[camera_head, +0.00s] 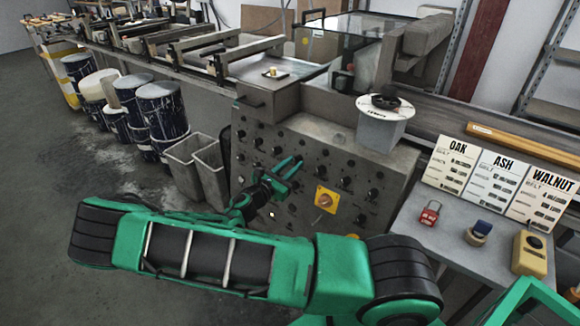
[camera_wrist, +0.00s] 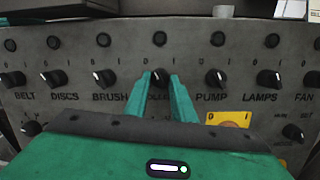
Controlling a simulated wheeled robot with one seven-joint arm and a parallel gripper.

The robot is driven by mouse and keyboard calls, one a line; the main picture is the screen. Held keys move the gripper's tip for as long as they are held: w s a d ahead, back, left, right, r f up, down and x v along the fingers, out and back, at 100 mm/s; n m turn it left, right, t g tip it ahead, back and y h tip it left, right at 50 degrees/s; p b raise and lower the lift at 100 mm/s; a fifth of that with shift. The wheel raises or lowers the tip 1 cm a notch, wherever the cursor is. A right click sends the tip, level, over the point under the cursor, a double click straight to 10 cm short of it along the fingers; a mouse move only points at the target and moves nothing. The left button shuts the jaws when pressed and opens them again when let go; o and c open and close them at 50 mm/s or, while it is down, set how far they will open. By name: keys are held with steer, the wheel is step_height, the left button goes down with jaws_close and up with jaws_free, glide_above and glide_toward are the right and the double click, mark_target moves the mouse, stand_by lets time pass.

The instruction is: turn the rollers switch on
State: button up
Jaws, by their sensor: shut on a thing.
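The rollers switch (camera_wrist: 159,77) is a small black knob in the middle of the row in the wrist view. Its label is mostly hidden behind my fingers, with only some letters showing. My gripper (camera_wrist: 160,82) has its two green fingers on either side of this knob and is shut on it. Which way the knob's pointer faces is too small to tell for certain. In the head view my gripper (camera_head: 290,168) is at the grey control panel (camera_head: 262,124), and my fingers hide the knob there.
Similar knobs flank it closely: brush (camera_wrist: 103,78) to the left and pump (camera_wrist: 216,79) to the right. A yellow plate with a knob (camera_head: 326,199) sits lower right on the panel. A side table (camera_head: 455,232) with a red padlock (camera_head: 429,213) and printed cards stands right.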

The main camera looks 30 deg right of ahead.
steer(key=shift+w+d+m+g, duration=0.15)
steer(key=shift+m+g, duration=0.15)
steer(key=shift+m, duration=0.8)
steer(key=m+g, duration=0.1)
steer(key=m, duration=0.4)
steer(key=shift+h, duration=0.3)
steer(key=m, duration=0.3)
steer(key=m+g, duration=0.1)
steer(key=m, duration=0.2)
steer(key=shift+g, duration=0.3)
steer(key=shift+m, duration=0.4)
steer(key=o, duration=1.1)
steer(key=shift+c, duration=0.2)
steer(key=shift+w, duration=0.1)
